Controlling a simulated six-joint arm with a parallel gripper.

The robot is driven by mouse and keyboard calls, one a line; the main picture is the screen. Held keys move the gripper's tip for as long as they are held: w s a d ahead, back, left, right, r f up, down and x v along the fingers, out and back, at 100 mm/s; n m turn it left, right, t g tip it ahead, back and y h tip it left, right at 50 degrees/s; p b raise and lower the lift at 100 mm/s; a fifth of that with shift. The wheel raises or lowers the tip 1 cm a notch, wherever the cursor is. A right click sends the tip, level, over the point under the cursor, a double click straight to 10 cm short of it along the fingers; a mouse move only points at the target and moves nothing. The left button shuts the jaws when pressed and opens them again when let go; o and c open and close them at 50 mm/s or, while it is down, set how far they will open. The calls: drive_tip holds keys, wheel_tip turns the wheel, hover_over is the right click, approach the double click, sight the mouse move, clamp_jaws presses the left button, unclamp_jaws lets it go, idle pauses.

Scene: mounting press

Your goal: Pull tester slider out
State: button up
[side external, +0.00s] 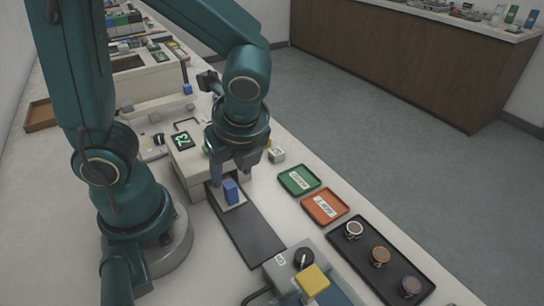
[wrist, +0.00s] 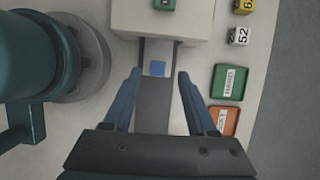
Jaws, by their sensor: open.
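The tester (side external: 185,158) is a pale box with a lit green display, and it also shows at the top of the wrist view (wrist: 190,22). A dark slider track (side external: 248,232) runs out from its front. My gripper (wrist: 158,74) is open and empty.
A green tray (side external: 299,180) and an orange tray (side external: 325,206) lie right of the track. A dark tray (side external: 392,262) holds several round samples. A grey unit with a yellow block (side external: 312,280) stands at the near end. Small numbered cubes (wrist: 238,36) sit beside the tester.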

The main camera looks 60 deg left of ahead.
sight(230, 185)
drive_tip(key=shift+s+f, duration=0.1)
drive_tip(key=shift+f, duration=0.2)
drive_tip(key=shift+x, duration=2.4)
clamp_jaws()
